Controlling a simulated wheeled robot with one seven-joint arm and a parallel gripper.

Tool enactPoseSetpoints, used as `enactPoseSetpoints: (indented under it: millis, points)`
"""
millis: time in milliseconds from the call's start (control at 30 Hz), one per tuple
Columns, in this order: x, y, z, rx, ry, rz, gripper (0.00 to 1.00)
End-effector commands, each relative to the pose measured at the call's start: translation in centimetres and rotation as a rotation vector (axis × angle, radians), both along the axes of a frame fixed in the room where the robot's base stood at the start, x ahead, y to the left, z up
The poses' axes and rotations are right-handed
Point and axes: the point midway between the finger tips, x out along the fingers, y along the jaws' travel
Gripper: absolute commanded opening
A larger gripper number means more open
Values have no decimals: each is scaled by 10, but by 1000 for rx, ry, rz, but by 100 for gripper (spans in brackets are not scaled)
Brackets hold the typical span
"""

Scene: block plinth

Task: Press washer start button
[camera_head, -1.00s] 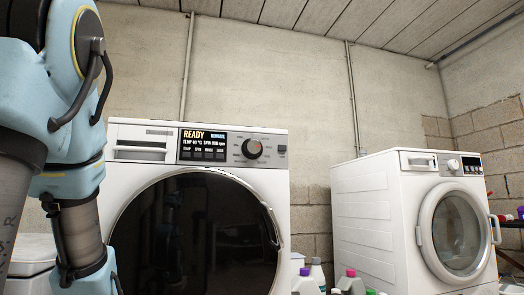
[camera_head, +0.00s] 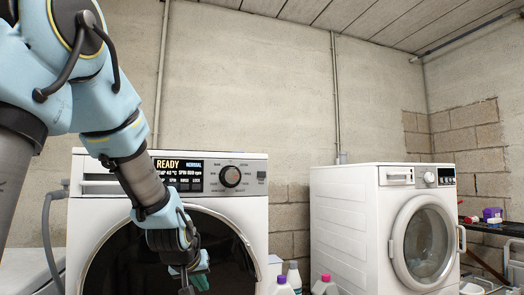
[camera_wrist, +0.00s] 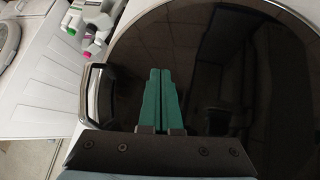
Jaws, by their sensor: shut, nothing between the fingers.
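The near white washer (camera_head: 256,218) stands at centre left with its dark round door (camera_head: 120,262) closed. Its display (camera_head: 179,165) reads READY. A round dial (camera_head: 230,176) sits right of the display, and a small grey button (camera_head: 262,175) is at the panel's right end; I cannot read its label. My gripper (camera_wrist: 160,72) is shut and empty, its green fingers together over the dark door in the wrist view. In the head view my arm crosses the left of the panel and the gripper hangs before the door, below the dial and button.
A second white washer (camera_head: 342,225) stands to the right. Bottles (camera_head: 294,276) stand between the washers. A table with items (camera_head: 492,215) is at the far right. A grey hose (camera_head: 47,235) runs at the washer's left. The space before the button is clear.

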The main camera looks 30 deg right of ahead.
Motion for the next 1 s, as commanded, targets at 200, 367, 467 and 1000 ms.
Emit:
enactPoseSetpoints:
  millis: [200, 367, 467, 1000]
  points:
    - [7, -92, 133, -185, -129, -82, 0]
    - [2, -147, 209, -317, -196, -130, 0]
    - [-3, -171, 244, -383, -222, -151, 0]
    - [-11, -198, 281, -465, -252, -173, 0]
